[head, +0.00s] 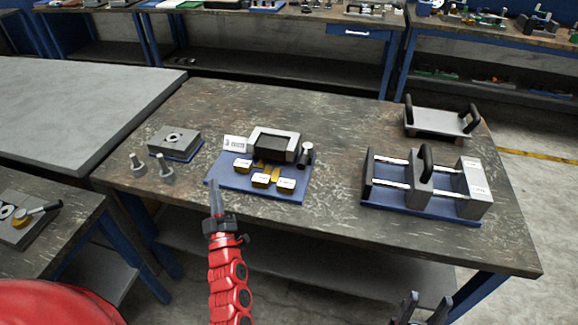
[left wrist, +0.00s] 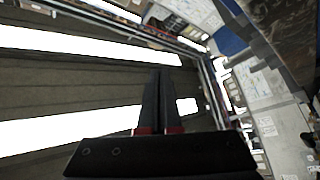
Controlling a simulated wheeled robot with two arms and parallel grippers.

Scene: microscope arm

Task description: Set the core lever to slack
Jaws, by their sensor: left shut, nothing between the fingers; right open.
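A device on a blue base (head: 238,186) sits at the middle of the table. It carries a grey block with a dark recess (head: 274,144), gold-sided labelled blocks (head: 261,180) and a dark post with a grey cap (head: 306,152) at its right. I cannot read the labels or tell which part is the core lever. My left gripper (head: 214,186) is shut and empty, pointing up in the picture at the blue base's front left corner; I cannot tell whether it touches. Its closed fingers also show in the left wrist view (left wrist: 158,98). My right gripper (head: 428,306) is open and empty at the bottom edge.
A sliding fixture with black handles (head: 424,178) and a grey plate with two handles (head: 440,122) stand at the right. A grey block (head: 174,140) and two bolt-like pegs (head: 165,172) stand left. A black-handled lever (head: 42,211) lies on the side table.

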